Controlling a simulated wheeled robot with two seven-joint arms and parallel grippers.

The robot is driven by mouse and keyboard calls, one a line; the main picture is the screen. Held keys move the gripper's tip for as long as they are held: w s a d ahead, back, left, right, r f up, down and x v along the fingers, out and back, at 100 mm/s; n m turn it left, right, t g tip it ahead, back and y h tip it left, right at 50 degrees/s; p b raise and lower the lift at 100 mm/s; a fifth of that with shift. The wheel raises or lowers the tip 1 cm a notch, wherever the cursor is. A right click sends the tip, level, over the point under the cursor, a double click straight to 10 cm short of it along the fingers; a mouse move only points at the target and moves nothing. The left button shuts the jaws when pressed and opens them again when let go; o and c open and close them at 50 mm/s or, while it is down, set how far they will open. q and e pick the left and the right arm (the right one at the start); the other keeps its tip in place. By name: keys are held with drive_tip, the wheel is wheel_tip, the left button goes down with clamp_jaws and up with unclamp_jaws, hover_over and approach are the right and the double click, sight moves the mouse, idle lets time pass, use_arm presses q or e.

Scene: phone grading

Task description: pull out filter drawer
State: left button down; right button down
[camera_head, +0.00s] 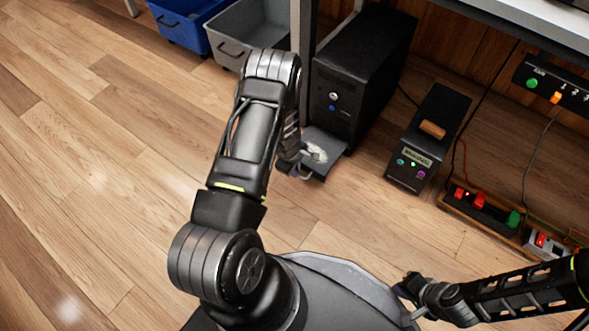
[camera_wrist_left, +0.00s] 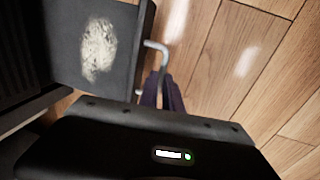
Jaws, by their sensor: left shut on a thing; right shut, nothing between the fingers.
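The black computer tower (camera_head: 350,75) stands on the wooden floor under the desk. Its filter drawer (camera_head: 328,165) sticks out at the bottom front, with a pale dusty patch on it. In the left wrist view the drawer (camera_wrist_left: 125,65) fills the upper left, with the dust patch and a grey bent handle (camera_wrist_left: 163,47) on its front edge. My left gripper (camera_head: 297,168) is at the drawer front, its dark fingers (camera_wrist_left: 165,88) shut on the handle. My right gripper (camera_head: 407,285) is shut and empty at the lower right, far from the drawer.
A smaller black box (camera_head: 430,135) with coloured buttons stands right of the tower. A power strip (camera_head: 480,205) with red switches and cables lies further right. A blue bin (camera_head: 185,22) and a grey bin (camera_head: 245,30) stand at the back left. The floor left of my left arm is clear.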

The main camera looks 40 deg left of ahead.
use_arm(q)
drive_tip(key=c, duration=1.5)
unclamp_jaws()
drive_tip(key=shift+r, duration=0.15)
drive_tip(key=r+p, duration=0.1)
drive_tip(key=r, duration=0.1)
drive_tip(key=s+r+p, duration=0.1)
drive_tip(key=r, duration=0.2)
drive_tip(key=r+p, duration=0.1)
drive_tip(key=r, duration=0.1)
drive_tip(key=shift+s+r+p, duration=0.15)
drive_tip(key=shift+r+p, duration=0.1)
drive_tip(key=shift+p, duration=0.05)
